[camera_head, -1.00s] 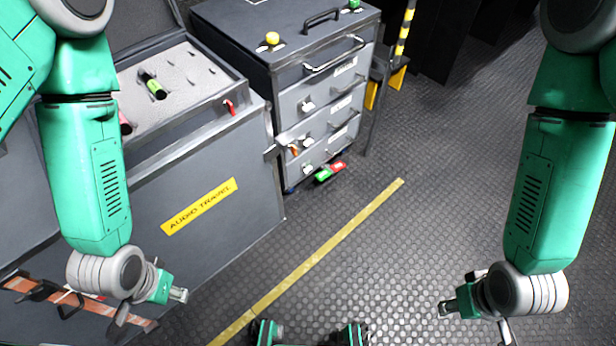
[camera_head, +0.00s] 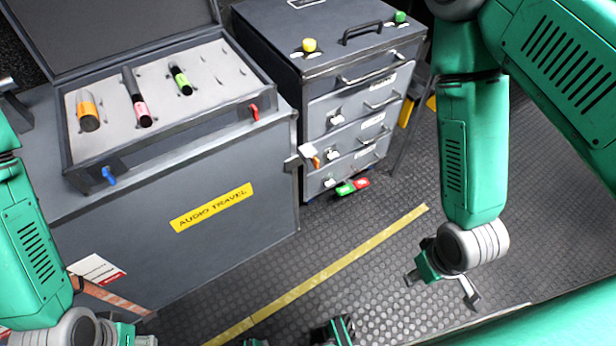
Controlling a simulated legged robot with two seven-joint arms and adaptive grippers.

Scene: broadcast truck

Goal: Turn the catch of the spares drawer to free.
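The drawer cabinet (camera_head: 300,84) stands at the back centre, with several drawers facing right. Small white catches show on the drawer fronts: an upper one (camera_head: 337,120), a middle one (camera_head: 332,155) and a low one (camera_head: 329,182). An orange piece (camera_head: 316,162) shows at the cabinet's front left edge. The drawer labels are too small to read, so I cannot tell which is the spares drawer. My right gripper (camera_head: 442,289) is open and empty above the floor, right of and nearer than the cabinet. My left gripper (camera_head: 143,340) is cut off at the bottom left, far from the cabinet.
A grey case marked AUDIO TRAVEL (camera_head: 213,207) stands left of the cabinet, carrying an open foam-lined box (camera_head: 180,148) with several cylinders. Green and red pieces (camera_head: 353,187) lie at the cabinet's foot. The floor (camera_head: 365,275) with yellow tape is clear before it.

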